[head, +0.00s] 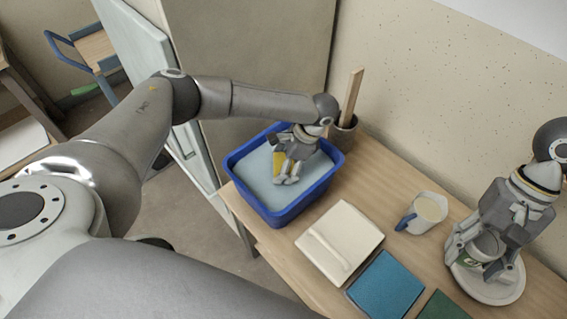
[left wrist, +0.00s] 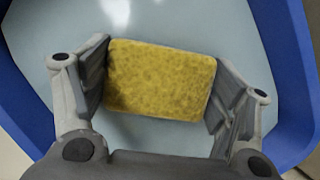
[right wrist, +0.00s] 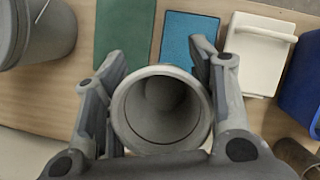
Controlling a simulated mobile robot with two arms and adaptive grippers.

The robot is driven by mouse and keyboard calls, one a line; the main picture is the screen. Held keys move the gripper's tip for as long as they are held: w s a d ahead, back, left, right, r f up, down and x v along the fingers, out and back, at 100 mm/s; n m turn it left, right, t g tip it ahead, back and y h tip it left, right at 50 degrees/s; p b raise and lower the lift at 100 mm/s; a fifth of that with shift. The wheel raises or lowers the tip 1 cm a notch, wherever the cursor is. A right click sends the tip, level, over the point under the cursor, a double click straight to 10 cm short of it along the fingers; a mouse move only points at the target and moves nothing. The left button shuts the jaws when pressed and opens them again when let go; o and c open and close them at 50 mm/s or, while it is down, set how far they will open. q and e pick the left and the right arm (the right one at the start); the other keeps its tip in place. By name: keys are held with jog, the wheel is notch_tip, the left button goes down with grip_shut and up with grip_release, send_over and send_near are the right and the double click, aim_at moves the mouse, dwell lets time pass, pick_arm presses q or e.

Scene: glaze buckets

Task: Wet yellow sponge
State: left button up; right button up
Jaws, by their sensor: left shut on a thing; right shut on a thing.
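My left gripper (head: 290,178) is shut on the yellow sponge (left wrist: 160,80), inside the blue tub (head: 283,213). The sponge also shows in the head view (head: 280,165), partly behind the fingers. Pale blue liquid (head: 252,172) fills the lower part of the tub. The sponge is low over the liquid; I cannot tell whether it touches it. My right gripper (head: 487,245) is shut on a grey hollow cup (right wrist: 163,108), at the table's right over a white round dish (head: 505,291). I cannot tell whether the cup rests on it.
A pot with a wooden stick (head: 344,130) stands by the tub. A grey bucket (right wrist: 40,35) shows in the right wrist view.

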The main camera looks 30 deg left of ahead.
pick_arm(q)
jog(key=shift+r, duration=0.1)
pick_arm(e)
jog(key=shift+r, duration=0.1)
pick_arm(q)
notch_tip(320, 180, up, 10)
jog(key=p, duration=1.1)
jog(key=shift+r+p, duration=0.1)
jog(key=shift+p, duration=0.2)
pick_arm(e)
notch_tip(320, 180, up, 11)
jog(key=shift+r, duration=0.2)
